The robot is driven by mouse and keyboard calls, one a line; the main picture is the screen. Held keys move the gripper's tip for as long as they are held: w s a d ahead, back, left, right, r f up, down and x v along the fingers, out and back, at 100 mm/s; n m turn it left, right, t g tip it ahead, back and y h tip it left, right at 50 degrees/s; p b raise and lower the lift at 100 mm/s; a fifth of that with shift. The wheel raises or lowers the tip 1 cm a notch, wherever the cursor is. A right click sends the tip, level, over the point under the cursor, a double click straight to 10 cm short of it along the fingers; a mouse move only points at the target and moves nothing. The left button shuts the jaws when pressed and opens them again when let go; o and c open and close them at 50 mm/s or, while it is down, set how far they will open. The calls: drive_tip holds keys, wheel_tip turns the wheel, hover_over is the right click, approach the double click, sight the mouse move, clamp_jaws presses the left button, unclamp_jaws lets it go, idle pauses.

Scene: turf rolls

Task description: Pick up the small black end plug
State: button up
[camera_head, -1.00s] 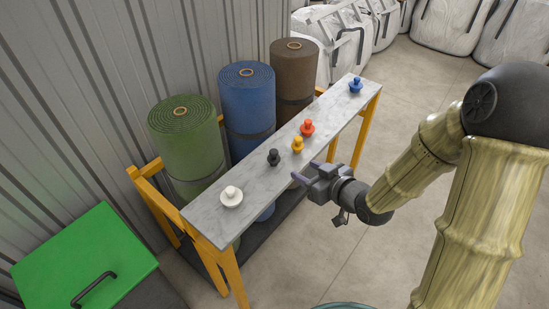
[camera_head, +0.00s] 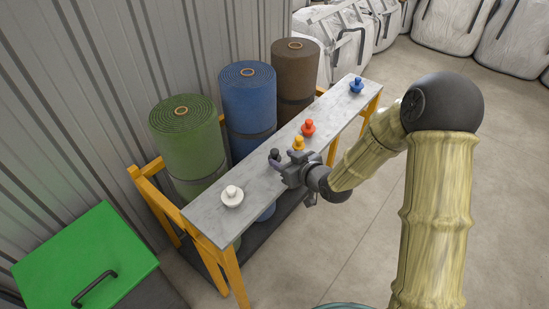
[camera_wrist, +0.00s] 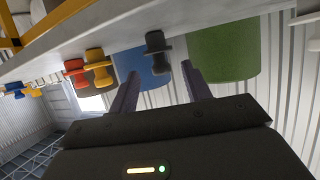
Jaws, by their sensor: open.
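The small black end plug (camera_head: 275,154) stands on the grey shelf top (camera_head: 255,187), between the white plug and the yellow one. It also shows in the wrist view (camera_wrist: 156,52), ahead of and between my two fingers. My gripper (camera_head: 284,160) is open at the shelf's front edge, its fingers reaching toward the plug. In the wrist view my gripper (camera_wrist: 160,70) is empty, and the scene appears upside down. In the head view the fingers partly hide the plug's lower part. I cannot tell whether they touch it.
A yellow plug (camera_head: 298,143) stands close right of the black one. An orange-red plug (camera_head: 308,128) and a blue plug (camera_head: 356,85) stand farther right. A white plug (camera_head: 232,196) is at left. Green (camera_head: 188,140), blue (camera_head: 248,95) and brown (camera_head: 295,68) rolls stand behind.

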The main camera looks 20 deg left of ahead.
sight(277, 156)
drive_tip(key=x, duration=0.5)
drive_tip(key=shift+a, duration=0.1)
drive_tip(key=shift+c, duration=0.5)
clamp_jaws()
